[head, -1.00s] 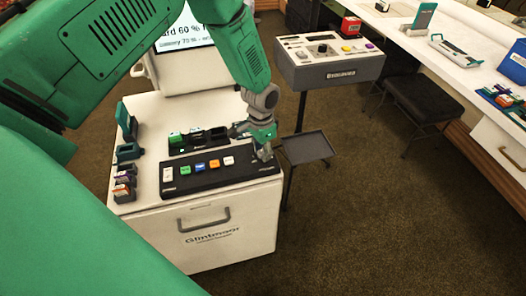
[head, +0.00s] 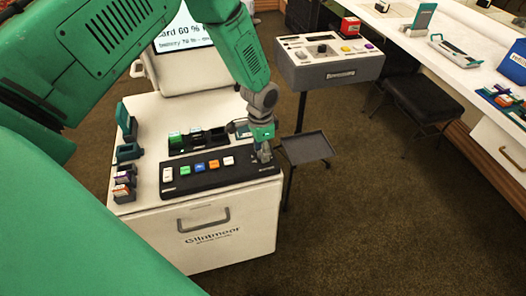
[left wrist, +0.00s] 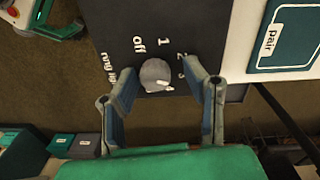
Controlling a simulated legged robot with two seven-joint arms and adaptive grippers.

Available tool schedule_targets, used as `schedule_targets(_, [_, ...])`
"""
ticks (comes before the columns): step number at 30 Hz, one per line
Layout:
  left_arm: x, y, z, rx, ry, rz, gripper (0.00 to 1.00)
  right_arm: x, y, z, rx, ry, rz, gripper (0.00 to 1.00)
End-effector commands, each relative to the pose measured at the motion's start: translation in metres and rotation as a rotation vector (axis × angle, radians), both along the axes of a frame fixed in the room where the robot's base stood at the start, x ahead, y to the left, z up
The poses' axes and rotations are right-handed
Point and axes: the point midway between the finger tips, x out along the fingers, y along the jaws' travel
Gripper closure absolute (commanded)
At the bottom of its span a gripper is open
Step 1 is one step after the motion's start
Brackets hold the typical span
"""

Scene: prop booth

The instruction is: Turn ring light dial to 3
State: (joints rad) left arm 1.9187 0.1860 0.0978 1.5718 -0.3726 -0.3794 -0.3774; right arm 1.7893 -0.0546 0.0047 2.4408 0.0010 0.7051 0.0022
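The ring light dial is a grey round knob (left wrist: 155,74) on a black panel, with "off", "1", "2" and "3" printed around it. A pale mark shows on its lower right side in the left wrist view; I cannot tell which label it points to. The black control panel (head: 208,180) lies on the white cabinet. My left gripper (head: 264,157) is over the panel's right end. In the left wrist view its fingers (left wrist: 160,72) are spread, one on each side of the dial, with gaps visible. My right gripper is not in view.
Several coloured buttons (head: 199,167) sit along the panel left of the gripper. A black rack (head: 197,141) stands behind it. A small dark tray (head: 307,147) on a stand is right of the cabinet, and a grey console (head: 330,66) stands behind.

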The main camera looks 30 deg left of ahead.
Motion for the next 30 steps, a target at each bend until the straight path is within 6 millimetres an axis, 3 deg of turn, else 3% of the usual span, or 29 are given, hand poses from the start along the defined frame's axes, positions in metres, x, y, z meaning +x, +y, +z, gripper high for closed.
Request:
schedule_targets(9, [-0.001,-0.002,-0.001,-0.003,0.004,-0.001,0.55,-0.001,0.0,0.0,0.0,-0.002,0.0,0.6])
schedule_targets(13, [0.0,-0.002,0.009,-0.003,0.002,0.0,0.55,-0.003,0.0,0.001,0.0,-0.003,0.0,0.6])
schedule_targets(24, [0.002,0.001,0.083,-0.003,0.001,0.001,0.55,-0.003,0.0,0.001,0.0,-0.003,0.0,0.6])
schedule_targets(30, [0.002,0.002,0.11,-0.003,0.002,0.0,0.55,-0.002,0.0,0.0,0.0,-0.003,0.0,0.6])
